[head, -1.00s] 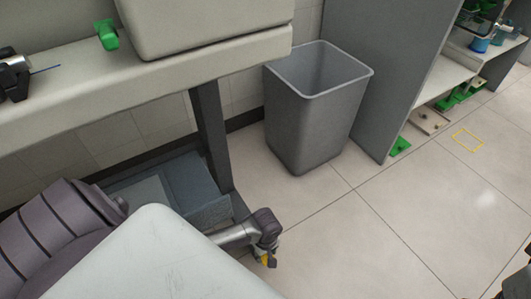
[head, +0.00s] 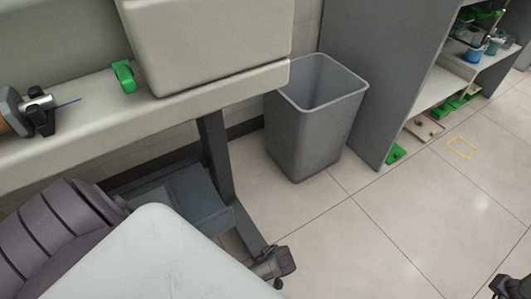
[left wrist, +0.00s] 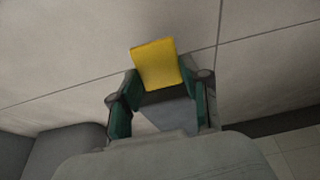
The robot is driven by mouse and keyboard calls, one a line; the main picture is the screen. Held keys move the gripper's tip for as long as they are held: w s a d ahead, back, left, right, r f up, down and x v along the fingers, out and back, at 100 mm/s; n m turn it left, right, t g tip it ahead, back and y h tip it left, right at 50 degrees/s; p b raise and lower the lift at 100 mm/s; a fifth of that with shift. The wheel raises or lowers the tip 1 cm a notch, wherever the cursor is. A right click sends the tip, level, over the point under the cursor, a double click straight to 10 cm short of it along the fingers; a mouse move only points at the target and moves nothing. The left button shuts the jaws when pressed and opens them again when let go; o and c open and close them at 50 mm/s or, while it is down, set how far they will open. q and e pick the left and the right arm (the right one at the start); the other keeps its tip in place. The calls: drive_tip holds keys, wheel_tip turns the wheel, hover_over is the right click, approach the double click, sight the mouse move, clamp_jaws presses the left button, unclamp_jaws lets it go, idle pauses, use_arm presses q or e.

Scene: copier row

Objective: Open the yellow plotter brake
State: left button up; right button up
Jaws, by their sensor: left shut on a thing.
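The yellow plotter brake (left wrist: 158,64) is a small flat tab in the left wrist view. My left gripper (left wrist: 163,88) is shut on it, with a green-padded finger on either side. In the head view, a dark joint with a silver part (head: 277,264), seemingly the wrist end of my left arm, shows by the foot of the plotter stand (head: 218,165). The brake and fingertips are hidden there. A dark piece of my right gripper (head: 511,288) shows at the bottom right corner; its fingers cannot be made out.
A grey waste bin (head: 312,130) stands right of the stand leg. A grey partition (head: 378,70) and a shelf (head: 440,88) are beyond it. A green clip (head: 123,76) sits on the plotter's ledge.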

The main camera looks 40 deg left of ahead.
use_arm(q)
drive_tip(key=shift+d+f, duration=0.15)
drive_tip(key=shift+d, duration=0.15)
drive_tip(key=o, duration=1.1)
drive_tip(key=shift+o, duration=0.2)
drive_tip(key=v, duration=1.2)
drive_tip(key=shift+s+f, duration=0.1)
drive_tip(key=shift+s, duration=0.05)
